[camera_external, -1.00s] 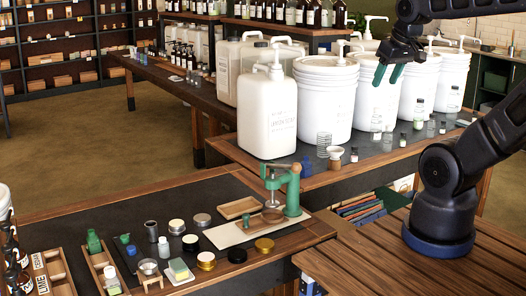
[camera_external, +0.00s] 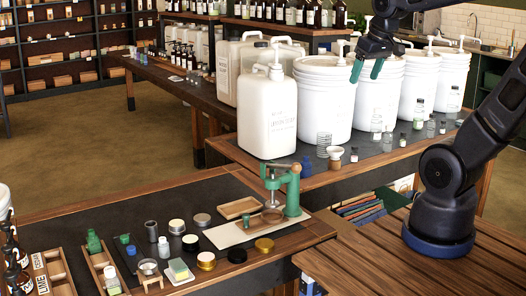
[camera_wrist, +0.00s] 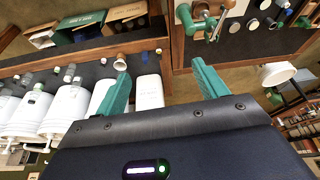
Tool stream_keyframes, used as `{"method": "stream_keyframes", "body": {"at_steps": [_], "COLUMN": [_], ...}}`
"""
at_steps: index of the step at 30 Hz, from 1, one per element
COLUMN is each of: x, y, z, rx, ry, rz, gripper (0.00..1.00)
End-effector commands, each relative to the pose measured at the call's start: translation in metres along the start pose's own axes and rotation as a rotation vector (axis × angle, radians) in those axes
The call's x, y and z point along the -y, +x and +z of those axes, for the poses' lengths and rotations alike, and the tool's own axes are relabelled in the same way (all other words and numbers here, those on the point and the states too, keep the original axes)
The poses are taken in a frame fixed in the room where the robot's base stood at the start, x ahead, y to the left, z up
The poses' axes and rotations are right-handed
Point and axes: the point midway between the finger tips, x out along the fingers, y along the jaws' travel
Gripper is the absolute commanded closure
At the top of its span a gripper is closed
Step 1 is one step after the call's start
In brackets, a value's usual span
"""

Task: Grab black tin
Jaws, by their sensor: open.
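The black tin (camera_external: 237,255) is a low round tin with a dark lid. It stands on the dark front workbench in the external view, between a gold-rimmed tin (camera_external: 206,261) and a gold tin (camera_external: 264,245). My gripper (camera_external: 366,71) is open and empty, high in front of the white pump buckets, well behind and to the right of the black tin. Its two green fingers are wide apart in the wrist view (camera_wrist: 160,72). Small round tins show at the top right of the wrist view, but I cannot tell which is the black one.
A green press (camera_external: 291,190) on a pale board stands right of the tins. White buckets (camera_external: 325,105) and a large pump jug (camera_external: 267,115) stand behind it. Small bottles and jars line the back bench's front edge. Wooden trays (camera_external: 100,262) lie left.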

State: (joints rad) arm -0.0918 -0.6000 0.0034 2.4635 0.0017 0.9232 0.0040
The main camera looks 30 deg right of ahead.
Motion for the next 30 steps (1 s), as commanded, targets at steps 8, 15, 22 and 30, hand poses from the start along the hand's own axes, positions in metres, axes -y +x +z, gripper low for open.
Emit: {"method": "stream_keyframes", "body": {"at_steps": [8,15,22,30], "x": [0.042,0.089,0.143,0.216], "y": [0.033,0.07,0.113,0.172], "z": [-0.059,-0.1,-0.13,-0.149], "rx": [0.059,0.104,0.148,0.199], "ry": [-0.104,-0.191,-0.275,-0.374], "rz": [-0.037,-0.063,-0.083,-0.101], "gripper": [0.28,0.28,0.28,0.28]}}
